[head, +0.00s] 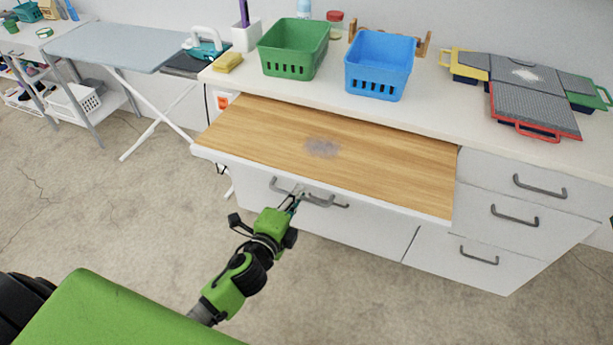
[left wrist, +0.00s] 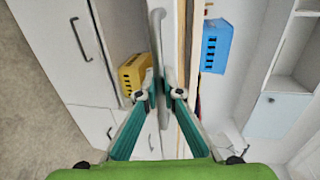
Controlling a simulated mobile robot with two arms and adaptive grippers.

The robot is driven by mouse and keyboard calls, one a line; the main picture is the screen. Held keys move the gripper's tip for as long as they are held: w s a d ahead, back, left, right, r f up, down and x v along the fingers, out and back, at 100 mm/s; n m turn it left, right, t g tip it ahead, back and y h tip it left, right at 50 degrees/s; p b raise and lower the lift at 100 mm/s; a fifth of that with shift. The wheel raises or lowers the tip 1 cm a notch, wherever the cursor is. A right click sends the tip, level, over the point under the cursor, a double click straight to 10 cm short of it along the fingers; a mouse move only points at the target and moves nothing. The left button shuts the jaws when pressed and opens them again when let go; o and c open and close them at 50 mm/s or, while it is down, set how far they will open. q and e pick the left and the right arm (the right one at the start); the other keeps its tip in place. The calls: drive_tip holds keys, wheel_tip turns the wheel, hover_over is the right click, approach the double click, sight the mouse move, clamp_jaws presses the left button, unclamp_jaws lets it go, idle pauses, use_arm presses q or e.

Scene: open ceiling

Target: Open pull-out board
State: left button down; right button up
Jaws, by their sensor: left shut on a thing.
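The pull-out board (head: 255,125) has a wood-grain top and a white front edge. It juts out from under the white counter, with a greyish patch near its middle. A grey bar handle (head: 321,202) is on its front, partly hidden by my gripper. My left gripper (head: 297,194) is at this handle, reaching up from below. In the left wrist view, the teal fingers (left wrist: 160,94) are closed around the handle bar (left wrist: 157,40). My right gripper is not in view.
A green basket (head: 291,50), a blue basket (head: 379,66) and a yellow sponge (head: 228,62) stand on the counter. Grey-topped cases (head: 535,100) lie at the right. Drawers with grey handles (head: 540,187) are right of the board. The floor in front is clear.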

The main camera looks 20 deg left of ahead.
use_arm(q)
drive_tip(key=v, duration=0.2)
drive_tip(key=f+v, duration=0.1)
drive_tip(key=v, duration=0.1)
drive_tip(key=shift+s, duration=0.3)
drive_tip(key=c, duration=2.5)
unclamp_jaws()
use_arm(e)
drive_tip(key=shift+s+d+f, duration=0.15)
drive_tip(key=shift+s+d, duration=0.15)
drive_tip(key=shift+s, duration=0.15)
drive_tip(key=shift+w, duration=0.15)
use_arm(q)
drive_tip(key=v, duration=1.2)
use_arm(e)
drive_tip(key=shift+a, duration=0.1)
